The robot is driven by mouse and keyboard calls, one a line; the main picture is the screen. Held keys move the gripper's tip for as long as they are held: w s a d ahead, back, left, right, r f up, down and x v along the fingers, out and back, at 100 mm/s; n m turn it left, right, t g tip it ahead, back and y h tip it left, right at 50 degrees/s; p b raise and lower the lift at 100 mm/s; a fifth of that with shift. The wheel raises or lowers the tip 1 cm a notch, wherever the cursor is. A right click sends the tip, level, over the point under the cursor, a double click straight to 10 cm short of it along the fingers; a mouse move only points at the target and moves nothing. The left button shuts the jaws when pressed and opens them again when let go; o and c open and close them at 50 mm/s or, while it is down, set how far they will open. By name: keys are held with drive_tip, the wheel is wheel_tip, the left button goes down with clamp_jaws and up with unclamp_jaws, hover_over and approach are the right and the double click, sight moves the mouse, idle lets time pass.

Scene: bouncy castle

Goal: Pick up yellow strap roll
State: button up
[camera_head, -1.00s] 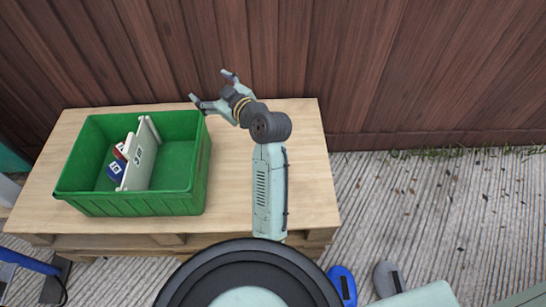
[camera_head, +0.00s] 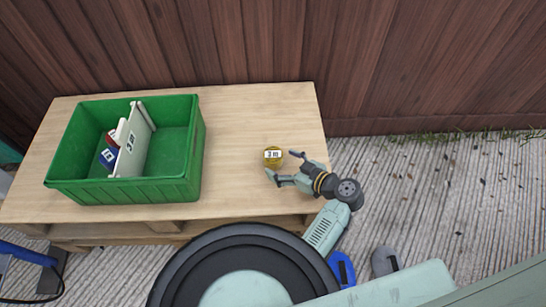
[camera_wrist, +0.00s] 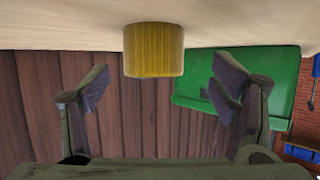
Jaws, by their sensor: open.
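The yellow strap roll (camera_head: 273,158) stands on the wooden pallet table (camera_head: 240,125), right of the green crate, with a white "3 m" label on top. My gripper (camera_head: 282,167) is open and empty, low at the table's right side, with its fingertips close to the roll. In the wrist view the yellow strap roll (camera_wrist: 154,50) sits ahead and between the two spread fingers of my gripper (camera_wrist: 158,82). I see no finger touching it.
The green crate (camera_head: 180,188) stands on the table's left half; it also shows in the wrist view (camera_wrist: 200,90). A white divider (camera_head: 134,143) marked "3 m" stands in it, with blue and red rolls (camera_head: 109,157) left of it. A wooden fence (camera_head: 230,45) rises behind.

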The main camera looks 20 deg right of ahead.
sight(273, 156)
drive_tip(key=x, duration=0.1)
drive_tip(key=p+x, duration=0.1)
drive_tip(key=x, duration=0.2)
drive_tip(key=shift+w+d+r, duration=0.1)
drive_tip(key=shift+w+r, duration=0.15)
drive_tip(key=shift+w, duration=0.25)
drive_tip(key=shift+w+f, duration=0.25)
drive_tip(key=c, duration=1.4)
